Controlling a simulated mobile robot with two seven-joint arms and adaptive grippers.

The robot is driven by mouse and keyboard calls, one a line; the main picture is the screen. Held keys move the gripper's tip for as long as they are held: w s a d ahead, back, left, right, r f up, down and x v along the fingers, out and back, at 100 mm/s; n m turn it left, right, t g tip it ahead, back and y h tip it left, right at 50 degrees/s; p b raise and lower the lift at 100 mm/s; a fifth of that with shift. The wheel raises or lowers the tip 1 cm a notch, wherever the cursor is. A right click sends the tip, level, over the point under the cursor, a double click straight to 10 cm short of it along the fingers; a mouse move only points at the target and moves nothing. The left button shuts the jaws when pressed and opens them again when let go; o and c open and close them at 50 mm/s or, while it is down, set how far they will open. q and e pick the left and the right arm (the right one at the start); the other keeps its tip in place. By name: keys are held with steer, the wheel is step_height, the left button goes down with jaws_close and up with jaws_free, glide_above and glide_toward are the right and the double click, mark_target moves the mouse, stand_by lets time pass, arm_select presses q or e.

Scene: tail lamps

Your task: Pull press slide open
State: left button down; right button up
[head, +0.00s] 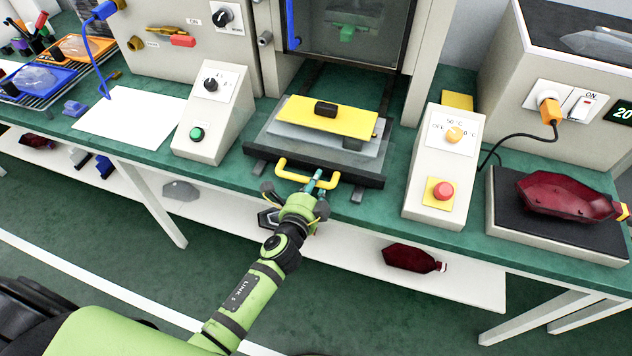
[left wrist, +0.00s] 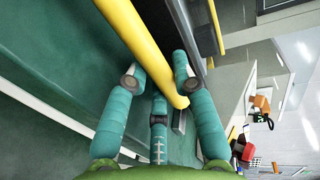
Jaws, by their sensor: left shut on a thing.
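The press slide (head: 262,150) is a dark tray at the front of the press, with a grey plate (head: 284,133) and a yellow plate (head: 350,122) with a black knob on it. Its yellow bar handle (head: 284,168) faces me at the table's front edge. The handle also crosses the left wrist view (left wrist: 138,42). My left gripper (head: 314,181) is shut on the handle, with its teal fingers (left wrist: 158,90) around the bar near one bent end. The fingers hide part of the bar. My right gripper is not in view.
The press opening (head: 345,45) stands behind the slide. A control box with a green button (head: 197,133) stands left, one with a red button (head: 443,190) right. A white shelf (head: 465,283) with a red lamp part (head: 410,258) lies below the table. The floor in front is clear.

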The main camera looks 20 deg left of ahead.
arm_select(q)
steer(key=c, duration=1.3)
jaws_free()
steer(key=v, duration=1.2)
steer(key=s+a+f+n+g, duration=0.1)
steer(key=s+f+n+g, duration=0.4)
steer(key=f, duration=0.9)
steer(key=s+a+f+n+g, duration=0.1)
steer(key=s+f+n+g, duration=0.2)
steer(key=s+f, duration=0.8)
steer(key=s+a+f+n+g, duration=0.1)
steer(key=s+f+n+g, duration=0.1)
steer(key=s+f, duration=0.3)
steer(key=s+a+f+n+g, duration=0.2)
steer(key=s+f+n, duration=0.1)
steer(key=s+f, duration=0.2)
steer(key=s+a+f+n+g, duration=0.2)
steer(key=s+f+n, duration=0.1)
steer(key=s+f, duration=0.3)
steer(key=shift+s+a+f+g+y, duration=0.15)
steer(key=shift+s+g+y, duration=0.15)
steer(key=shift+s, duration=0.9)
